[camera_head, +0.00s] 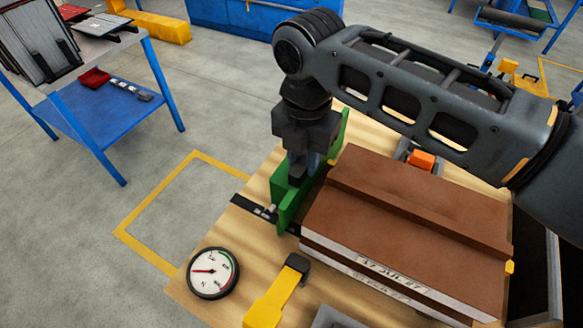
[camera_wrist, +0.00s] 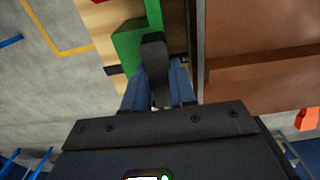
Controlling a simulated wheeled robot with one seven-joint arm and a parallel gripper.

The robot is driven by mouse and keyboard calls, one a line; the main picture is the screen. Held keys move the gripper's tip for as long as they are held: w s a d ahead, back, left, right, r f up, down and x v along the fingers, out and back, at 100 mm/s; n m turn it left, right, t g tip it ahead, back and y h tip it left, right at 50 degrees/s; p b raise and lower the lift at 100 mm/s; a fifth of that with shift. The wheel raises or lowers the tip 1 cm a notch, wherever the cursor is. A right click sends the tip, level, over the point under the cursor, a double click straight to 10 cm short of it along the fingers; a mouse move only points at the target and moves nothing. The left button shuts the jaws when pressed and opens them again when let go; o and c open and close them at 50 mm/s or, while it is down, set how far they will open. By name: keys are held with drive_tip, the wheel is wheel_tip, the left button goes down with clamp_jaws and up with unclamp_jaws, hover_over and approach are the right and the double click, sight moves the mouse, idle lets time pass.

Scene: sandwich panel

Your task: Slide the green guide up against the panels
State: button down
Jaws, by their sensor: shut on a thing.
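The green guide (camera_head: 290,198) stands upright on the wooden table, left of the stacked panels (camera_head: 420,200). In the wrist view, the guide (camera_wrist: 130,42) shows with a dark grey handle (camera_wrist: 153,52) on it. My gripper (camera_head: 298,172) is over the guide, and its blue fingers (camera_wrist: 158,88) are shut on the handle. The panels (camera_wrist: 260,35) are at the right there, with a narrow strip of wood between them and the guide. The panel stack has a brown top with a raised brown strip and pale layers below. My gripper hides part of the guide.
A dark rail (camera_head: 255,209) crosses the table under the guide. A round gauge (camera_head: 212,272) is at the table's front left corner. A yellow clamp-like piece (camera_head: 275,298) with a black end is in front of the panels. An orange block (camera_head: 421,160) is behind them.

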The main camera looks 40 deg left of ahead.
drive_tip(key=shift+f, duration=0.2)
drive_tip(key=c, duration=0.9)
unclamp_jaws()
drive_tip(key=shift+r, duration=0.2)
wheel_tip(320, 180, up, 8)
drive_tip(key=shift+f+b, duration=0.2)
drive_tip(key=shift+b, duration=0.5)
drive_tip(key=shift+c, duration=0.6)
